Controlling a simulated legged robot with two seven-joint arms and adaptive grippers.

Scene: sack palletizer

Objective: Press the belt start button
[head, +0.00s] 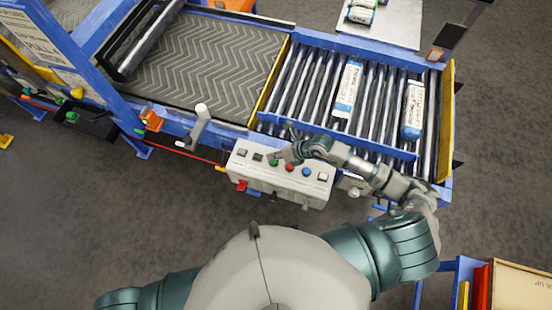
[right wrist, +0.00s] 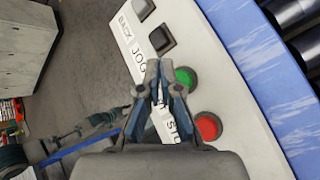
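The control panel (head: 262,180) is a pale box on the near side of the conveyor, with a row of coloured buttons. The green button (head: 273,162) is left of the red button (head: 290,167). In the right wrist view, the green button (right wrist: 186,77) lies just right of my fingertips, and the red button (right wrist: 208,126) is below it. My right gripper (right wrist: 158,66) looks shut and empty, with its fingertips together over the panel beside the green button. I cannot tell if it touches the panel. It also shows in the head view (head: 279,157). My left gripper is out of view.
Dark buttons (right wrist: 162,39) sit beside the green one. Behind the panel run a chevron belt (head: 205,62) and a roller conveyor (head: 322,75) carrying sacks (head: 347,88). A white handle (head: 200,122) sticks up left of the panel. The floor (head: 110,215) at left is mostly clear.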

